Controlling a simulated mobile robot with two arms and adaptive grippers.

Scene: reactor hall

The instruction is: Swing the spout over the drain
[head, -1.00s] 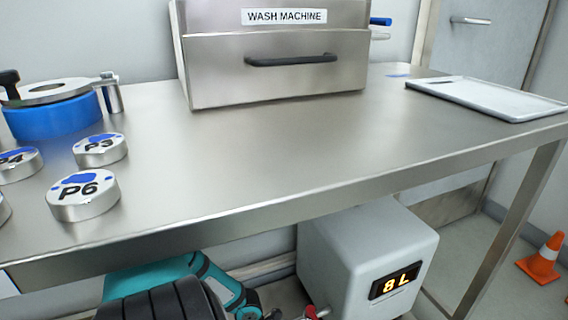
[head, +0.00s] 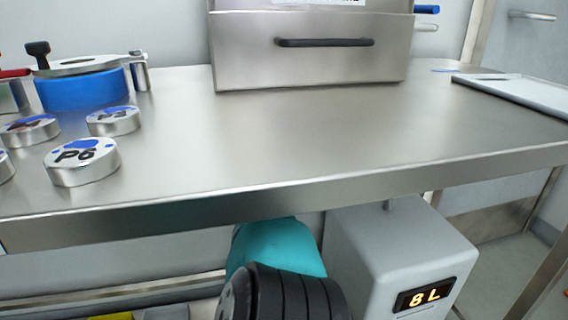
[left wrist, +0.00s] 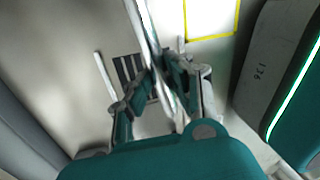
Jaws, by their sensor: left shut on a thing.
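In the left wrist view my left gripper (left wrist: 160,75) has its fingers closed on a thin, shiny pale bar (left wrist: 146,25), which runs up out of the picture. It may be the spout, but I cannot tell for sure. A dark slatted patch (left wrist: 128,72) lies behind the fingers on a pale surface; I cannot tell whether it is the drain. In the head view a grey box (head: 385,255) with a lit "8 L" display (head: 425,294) stands under the bench. My teal and black arm hides the space left of it. My right gripper is not in view.
A steel bench (head: 300,140) crosses the head view, with a steel drawer unit (head: 320,60), a blue ring-shaped vessel (head: 82,90), labelled discs such as P6 (head: 80,163) and a tray (head: 520,92) on it. A yellow-edged white panel (left wrist: 210,16) shows in the wrist view.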

